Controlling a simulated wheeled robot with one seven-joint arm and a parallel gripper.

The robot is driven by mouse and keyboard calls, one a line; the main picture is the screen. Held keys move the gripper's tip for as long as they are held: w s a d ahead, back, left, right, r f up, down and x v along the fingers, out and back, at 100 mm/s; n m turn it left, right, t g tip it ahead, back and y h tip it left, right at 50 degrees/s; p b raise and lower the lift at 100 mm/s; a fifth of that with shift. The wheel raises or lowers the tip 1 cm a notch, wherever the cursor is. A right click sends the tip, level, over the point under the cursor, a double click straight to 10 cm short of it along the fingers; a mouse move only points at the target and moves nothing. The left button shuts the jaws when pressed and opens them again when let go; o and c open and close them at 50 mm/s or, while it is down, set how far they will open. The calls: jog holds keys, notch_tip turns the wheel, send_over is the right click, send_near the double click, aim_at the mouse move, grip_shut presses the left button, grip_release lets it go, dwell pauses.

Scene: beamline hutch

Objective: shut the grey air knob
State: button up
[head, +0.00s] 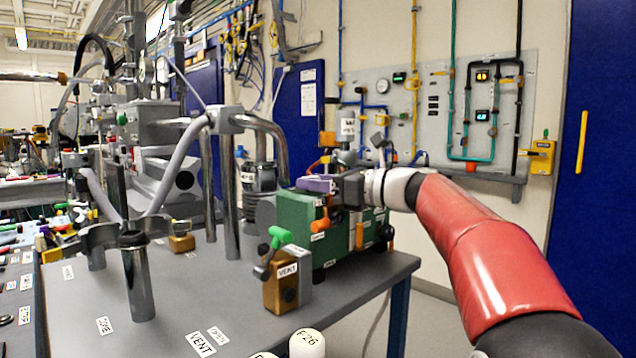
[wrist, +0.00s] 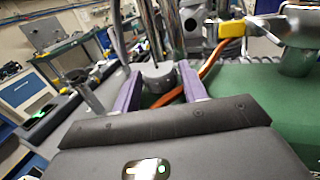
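My gripper (head: 312,184) has purple fingers and is over the top of the green box (head: 292,218), pointing left. In the wrist view its two fingers (wrist: 160,76) stand apart, with a grey rounded part (wrist: 157,72) seen between them; I cannot tell whether it is the air knob or something farther off. No finger is seen to grip anything. A small grey knob-like part (head: 378,140) shows above and behind my gripper in the head view; I cannot tell whether it is the air knob. My gripper and wrist hide part of the box top.
Metal posts (head: 228,200) rise to the left. A wall panel (head: 440,115) with pipes is behind.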

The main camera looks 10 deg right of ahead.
jog(key=c, duration=0.6)
